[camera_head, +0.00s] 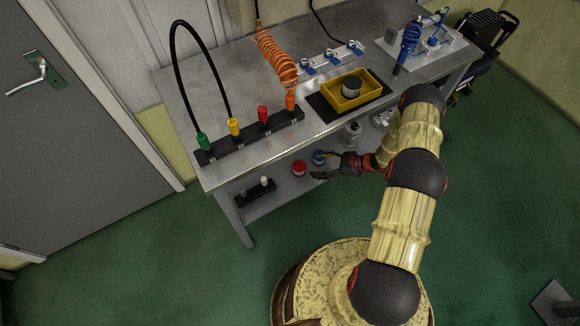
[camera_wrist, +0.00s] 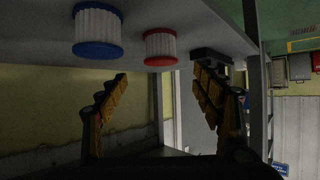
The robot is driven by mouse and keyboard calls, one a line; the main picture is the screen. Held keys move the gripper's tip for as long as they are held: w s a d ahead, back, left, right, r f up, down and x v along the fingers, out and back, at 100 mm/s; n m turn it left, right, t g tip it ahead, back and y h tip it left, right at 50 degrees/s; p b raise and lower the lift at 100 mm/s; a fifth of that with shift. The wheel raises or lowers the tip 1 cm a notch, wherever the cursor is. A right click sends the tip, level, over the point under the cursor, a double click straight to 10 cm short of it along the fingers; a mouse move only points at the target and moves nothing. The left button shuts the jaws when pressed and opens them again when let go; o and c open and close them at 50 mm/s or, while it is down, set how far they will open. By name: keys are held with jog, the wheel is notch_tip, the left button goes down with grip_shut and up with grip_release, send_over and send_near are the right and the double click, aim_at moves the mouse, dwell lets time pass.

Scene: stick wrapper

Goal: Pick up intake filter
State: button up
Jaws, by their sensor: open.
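Two white pleated filters stand on the lower shelf of the workbench. One is red-ended (camera_head: 299,169) and the other is blue-ended (camera_head: 319,157). In the wrist view the picture is upside down, with the blue-ended filter (camera_wrist: 98,30) at upper left and the red-ended filter (camera_wrist: 160,47) near the middle. Nothing visible shows which one is the intake filter. My gripper (camera_head: 323,165) is open and empty at the shelf's front. In the wrist view my gripper (camera_wrist: 160,73) has its fingers spread, with the red-ended filter beyond and between their tips, apart from both.
A black block with white pegs (camera_head: 255,193) lies on the shelf at left. Metal canisters (camera_head: 352,132) stand on the shelf at right. The bench top (camera_head: 231,88) above carries a hose rack (camera_head: 250,136) and a yellow tray (camera_head: 375,96). The green floor (camera_head: 180,265) in front is clear.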

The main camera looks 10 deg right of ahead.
aim_at(299, 166)
jog(key=b+x, duration=0.3)
jog(key=x, duration=0.3)
jog(key=shift+a+f, duration=0.2)
jog(key=shift+a, duration=0.1)
jog(key=shift+w+a+f, duration=0.1)
jog(key=shift+w+a, duration=0.1)
jog(key=shift+a, duration=0.05)
jog(key=shift+c, duration=0.2)
jog(key=c, duration=1.1)
jog(key=shift+c, duration=0.6)
